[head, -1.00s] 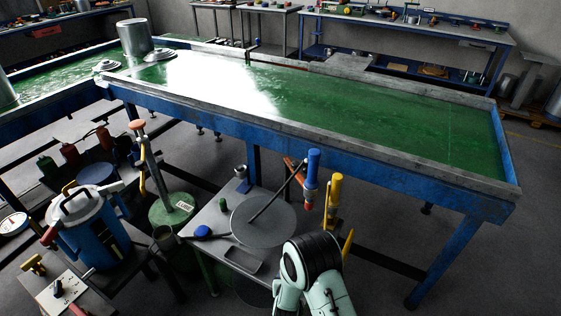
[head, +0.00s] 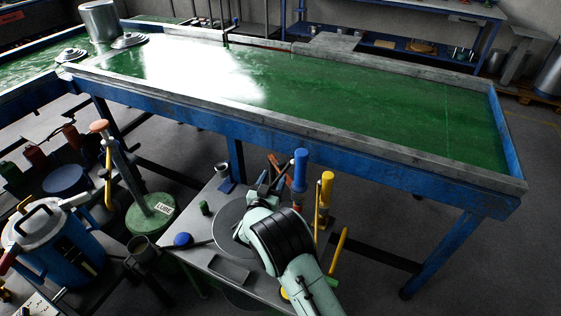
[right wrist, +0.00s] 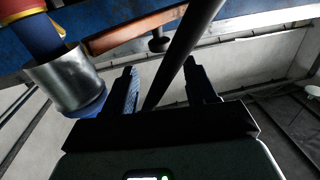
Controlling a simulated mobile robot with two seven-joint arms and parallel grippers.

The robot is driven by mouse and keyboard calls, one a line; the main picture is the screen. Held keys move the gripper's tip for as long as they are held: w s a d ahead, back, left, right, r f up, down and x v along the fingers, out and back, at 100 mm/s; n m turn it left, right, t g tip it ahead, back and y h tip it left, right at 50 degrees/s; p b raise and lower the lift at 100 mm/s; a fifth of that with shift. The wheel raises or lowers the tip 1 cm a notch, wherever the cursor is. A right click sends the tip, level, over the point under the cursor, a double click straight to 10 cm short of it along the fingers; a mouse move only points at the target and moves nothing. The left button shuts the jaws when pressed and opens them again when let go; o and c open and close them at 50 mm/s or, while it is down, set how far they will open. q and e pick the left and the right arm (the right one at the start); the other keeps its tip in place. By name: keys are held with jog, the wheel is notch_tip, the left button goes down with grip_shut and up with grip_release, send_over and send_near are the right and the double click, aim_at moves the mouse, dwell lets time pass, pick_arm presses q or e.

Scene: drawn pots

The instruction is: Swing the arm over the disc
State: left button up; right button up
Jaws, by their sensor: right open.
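The grey disc (head: 226,220) lies flat on a small metal table, partly hidden by my right arm. A dark rod, which I take for the arm, slopes over the disc; in the right wrist view the rod (right wrist: 187,50) runs between the fingers. My right gripper (head: 268,187) is open at the rod above the disc's far edge; it also shows in the right wrist view (right wrist: 161,78). The fingers stand on either side of the rod with gaps visible; I cannot tell whether either touches it. My left gripper is not in view.
A blue-topped cylinder (head: 300,170) and a yellow post (head: 326,188) stand close right of my gripper. A blue knob (head: 183,240) and a shallow tray (head: 229,269) lie by the disc. The long green-topped table (head: 400,120) stands behind.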

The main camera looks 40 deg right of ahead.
aim_at(280, 165)
jog(key=p+x, duration=0.1)
jog(key=x, duration=0.8)
grip_shut()
jog(key=shift+a, duration=0.1)
